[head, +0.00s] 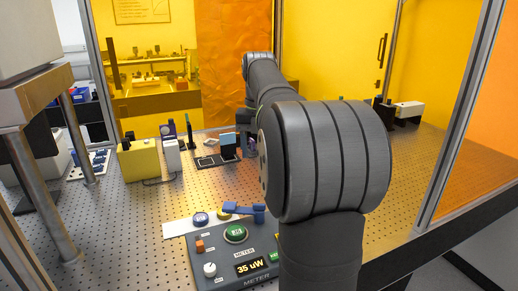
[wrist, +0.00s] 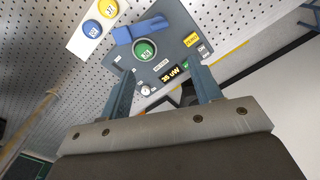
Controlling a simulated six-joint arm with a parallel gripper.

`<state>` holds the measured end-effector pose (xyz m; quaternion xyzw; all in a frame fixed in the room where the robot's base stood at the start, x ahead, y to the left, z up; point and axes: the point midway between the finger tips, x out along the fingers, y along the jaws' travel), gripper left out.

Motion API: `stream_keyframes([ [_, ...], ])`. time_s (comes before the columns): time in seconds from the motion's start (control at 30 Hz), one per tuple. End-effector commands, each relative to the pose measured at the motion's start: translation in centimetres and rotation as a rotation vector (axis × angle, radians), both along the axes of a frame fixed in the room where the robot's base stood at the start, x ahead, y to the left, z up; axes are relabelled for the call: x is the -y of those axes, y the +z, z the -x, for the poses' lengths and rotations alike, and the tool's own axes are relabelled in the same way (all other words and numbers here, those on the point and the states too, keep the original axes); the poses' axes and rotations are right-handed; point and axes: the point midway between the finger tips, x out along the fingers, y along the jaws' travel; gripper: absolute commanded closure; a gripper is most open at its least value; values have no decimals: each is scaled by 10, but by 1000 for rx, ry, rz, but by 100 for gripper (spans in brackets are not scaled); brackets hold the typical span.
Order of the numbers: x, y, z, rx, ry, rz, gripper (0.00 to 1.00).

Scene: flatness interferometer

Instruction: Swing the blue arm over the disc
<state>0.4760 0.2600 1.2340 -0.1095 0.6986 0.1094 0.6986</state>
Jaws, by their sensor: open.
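The blue arm (head: 245,208) sits at the far edge of the grey meter box, beyond the green disc (head: 236,233). In the wrist view the blue arm (wrist: 146,29) lies beside the green disc (wrist: 145,49), which shows almost whole, with its label readable as a mark in the middle. My gripper (wrist: 164,74) is open, with its two blue-grey fingers apart and nothing between them. The fingers point toward the meter box and appear apart from the blue arm. In the head view I cannot clearly make out the gripper's fingers.
The meter box (head: 205,262) has a lit display (head: 250,267), a white knob (head: 210,269) and an orange switch (head: 200,246). A blue disc (head: 201,218) and a yellow disc (head: 224,212) lie on a white plate beyond it. A yellow block (head: 138,161) stands further back. Perforated table is open at left.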

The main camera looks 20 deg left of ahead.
Motion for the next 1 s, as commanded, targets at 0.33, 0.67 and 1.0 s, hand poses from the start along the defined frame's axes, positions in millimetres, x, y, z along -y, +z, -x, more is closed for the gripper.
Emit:
stream_keyframes([
  [0.33, -7, -8, -2, 23, -234, -5, 100],
  [0.67, -26, -26, -7, 82, -893, -56, 100],
  [1.0, -46, -44, -10, 103, -1571, -156, 100],
])
